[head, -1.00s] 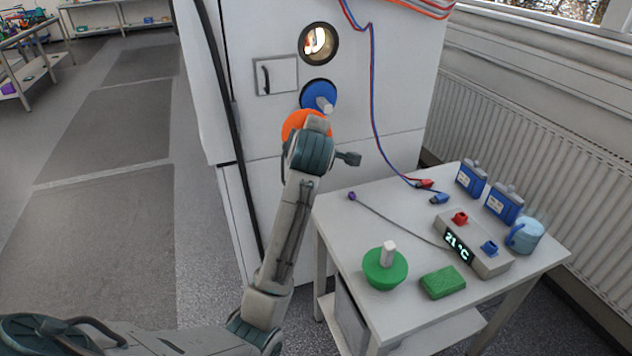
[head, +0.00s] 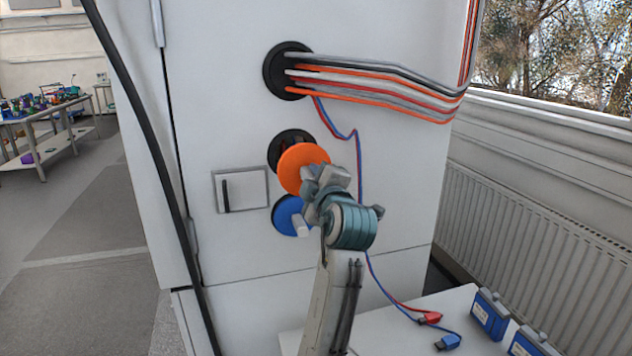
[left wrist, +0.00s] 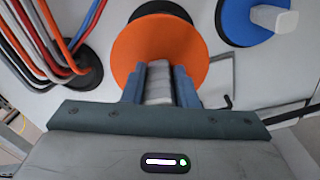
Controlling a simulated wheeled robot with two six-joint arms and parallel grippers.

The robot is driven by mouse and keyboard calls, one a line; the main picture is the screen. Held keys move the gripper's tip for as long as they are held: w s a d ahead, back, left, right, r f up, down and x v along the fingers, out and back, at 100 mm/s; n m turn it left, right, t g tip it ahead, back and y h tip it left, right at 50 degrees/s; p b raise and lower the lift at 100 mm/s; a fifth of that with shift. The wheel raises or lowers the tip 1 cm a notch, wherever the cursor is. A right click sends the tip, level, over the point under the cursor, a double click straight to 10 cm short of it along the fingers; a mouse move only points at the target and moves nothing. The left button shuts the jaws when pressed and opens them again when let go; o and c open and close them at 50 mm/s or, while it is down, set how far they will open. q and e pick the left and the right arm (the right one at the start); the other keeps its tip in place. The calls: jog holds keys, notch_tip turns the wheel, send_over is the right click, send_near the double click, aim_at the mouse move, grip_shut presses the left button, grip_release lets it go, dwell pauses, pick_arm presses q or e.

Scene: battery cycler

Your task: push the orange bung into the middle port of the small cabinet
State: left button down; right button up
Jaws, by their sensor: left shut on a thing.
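The orange bung (head: 303,166) is a round disc with a pale grip, held up in front of the white cabinet (head: 220,110). My left gripper (head: 326,184) is shut on the grip; the left wrist view shows both fingers (left wrist: 160,84) on it and the orange disc (left wrist: 160,42) beyond. The middle port (head: 286,139) is a dark, black-rimmed hole partly hidden behind the disc. The disc overlaps its lower right in the head view, and its rim shows behind the disc in the left wrist view (left wrist: 163,8). The gap between them is hard to judge. My right gripper is out of view.
A blue bung (head: 287,216) fills the lower port, close to the gripper. Several cables (head: 380,82) leave the top port and run right. A red-and-blue cable pair hangs behind my arm. The side table (head: 400,340) with blue packs (head: 490,314) stands at lower right.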

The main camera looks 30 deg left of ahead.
pick_arm(q)
jog(key=shift+w+a, duration=0.1)
jog(key=shift+w, duration=0.1)
jog(key=shift+w+a, duration=0.1)
jog(key=shift+a, duration=0.05)
jog(key=shift+w+a, duration=0.35)
jog(key=shift+a, duration=0.15)
jog(key=shift+w+a+p, duration=0.3)
jog(key=shift+w+p, duration=0.05)
jog(key=shift+w+a, duration=0.4)
jog(key=shift+a, duration=0.05)
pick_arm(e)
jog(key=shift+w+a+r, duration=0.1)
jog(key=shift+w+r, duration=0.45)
pick_arm(q)
jog(key=shift+b, duration=0.55)
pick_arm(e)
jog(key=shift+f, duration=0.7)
pick_arm(q)
jog(key=shift+b+x, duration=0.3)
jog(key=shift+x, duration=0.65)
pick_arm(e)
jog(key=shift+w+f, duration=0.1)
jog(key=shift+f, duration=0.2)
pick_arm(q)
jog(key=shift+b, duration=0.65)
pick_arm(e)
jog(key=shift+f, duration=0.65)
